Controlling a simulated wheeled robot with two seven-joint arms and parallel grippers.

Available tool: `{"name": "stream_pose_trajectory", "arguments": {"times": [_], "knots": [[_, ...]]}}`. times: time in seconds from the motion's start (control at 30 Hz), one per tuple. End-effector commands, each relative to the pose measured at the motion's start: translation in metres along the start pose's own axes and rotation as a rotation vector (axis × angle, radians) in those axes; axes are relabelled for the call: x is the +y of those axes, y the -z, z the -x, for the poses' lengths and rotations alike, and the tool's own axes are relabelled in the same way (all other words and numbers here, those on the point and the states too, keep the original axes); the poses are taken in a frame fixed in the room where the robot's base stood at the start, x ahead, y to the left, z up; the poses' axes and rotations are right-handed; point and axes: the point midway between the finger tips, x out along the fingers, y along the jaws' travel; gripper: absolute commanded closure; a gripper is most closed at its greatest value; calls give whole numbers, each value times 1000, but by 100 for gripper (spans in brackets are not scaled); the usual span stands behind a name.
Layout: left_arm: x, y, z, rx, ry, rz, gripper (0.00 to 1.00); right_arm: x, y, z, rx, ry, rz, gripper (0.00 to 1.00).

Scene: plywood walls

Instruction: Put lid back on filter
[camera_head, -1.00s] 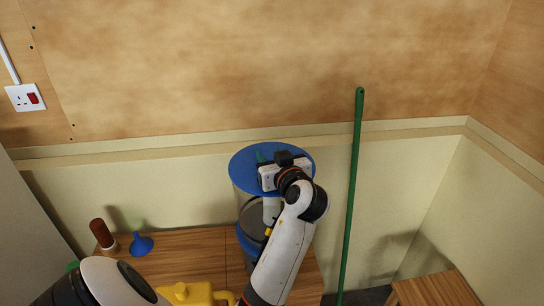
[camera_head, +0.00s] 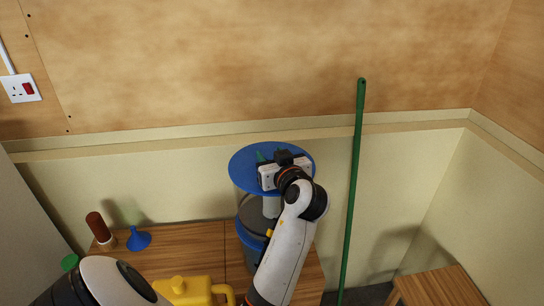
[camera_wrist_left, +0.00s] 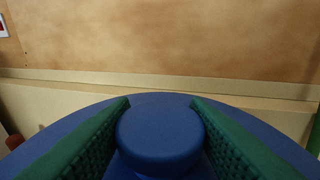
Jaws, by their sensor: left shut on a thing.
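The filter's round blue lid (camera_head: 248,163) is at the centre of the head view, over the filter body (camera_head: 252,207), which has clear-looking sides and a blue band. The arm hides part of the body, and I cannot tell whether the lid touches its rim. My left gripper (camera_head: 270,160) is shut on the lid's central knob. In the left wrist view, the left gripper's green fingers (camera_wrist_left: 160,125) flank the round blue knob (camera_wrist_left: 160,135), with the lid (camera_wrist_left: 255,130) spreading behind it. My right gripper is not in view.
On the wooden surface (camera_head: 190,245) to the left are a blue funnel (camera_head: 138,239), a brown-topped item (camera_head: 98,228) and a yellow container (camera_head: 190,290). A green pole (camera_head: 354,180) leans right of the filter. A wooden top (camera_head: 435,288) is at lower right. The wall is close behind.

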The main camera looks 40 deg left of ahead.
Motion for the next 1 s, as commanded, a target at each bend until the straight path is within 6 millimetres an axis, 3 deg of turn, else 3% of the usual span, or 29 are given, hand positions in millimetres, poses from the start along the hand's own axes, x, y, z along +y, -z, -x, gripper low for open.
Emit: {"name": "stream_pose_trajectory", "arguments": {"times": [0.77,0.8,0.93,1.0], "knots": [[0,4,-1,-1,0,1,83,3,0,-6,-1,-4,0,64],[0,4,-1,-1,0,1,54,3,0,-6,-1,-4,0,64],[0,4,-1,0,0,1,33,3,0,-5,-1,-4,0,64],[0,4,-1,0,0,0,32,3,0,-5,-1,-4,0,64]]}}
